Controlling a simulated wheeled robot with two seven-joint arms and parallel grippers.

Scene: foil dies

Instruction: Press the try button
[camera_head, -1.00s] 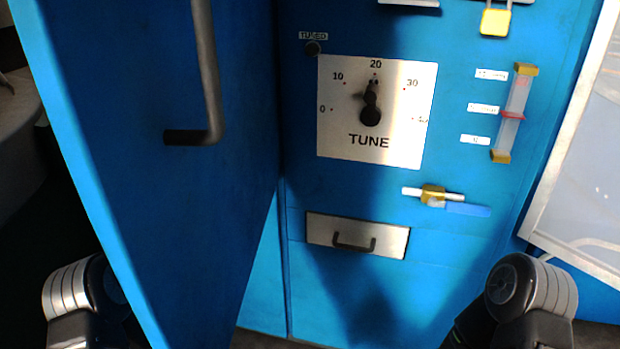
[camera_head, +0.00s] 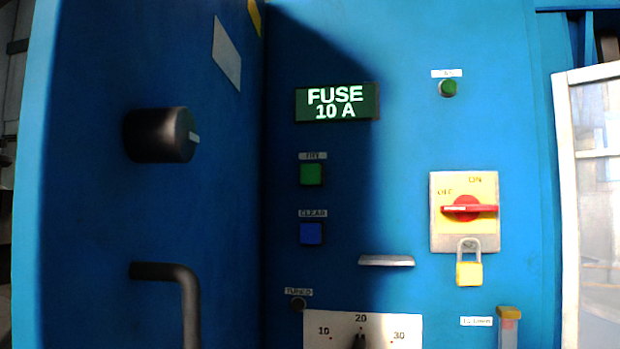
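A green square button (camera_head: 312,174) sits on the blue cabinet front under a small label (camera_head: 312,156) that is too blurred to read surely but may say TRY. A blue square button (camera_head: 311,233) labelled CLEAR is below it. Above them a dark display (camera_head: 336,102) reads FUSE 10 A in lit letters. Neither of my grippers shows in this view, and nothing covers the buttons.
A blue door with a black knob (camera_head: 160,135) and a bar handle (camera_head: 188,300) stands open at left. At right are a red-handled rotary switch (camera_head: 468,209), a padlock (camera_head: 469,270) and a small green lamp or button (camera_head: 448,88).

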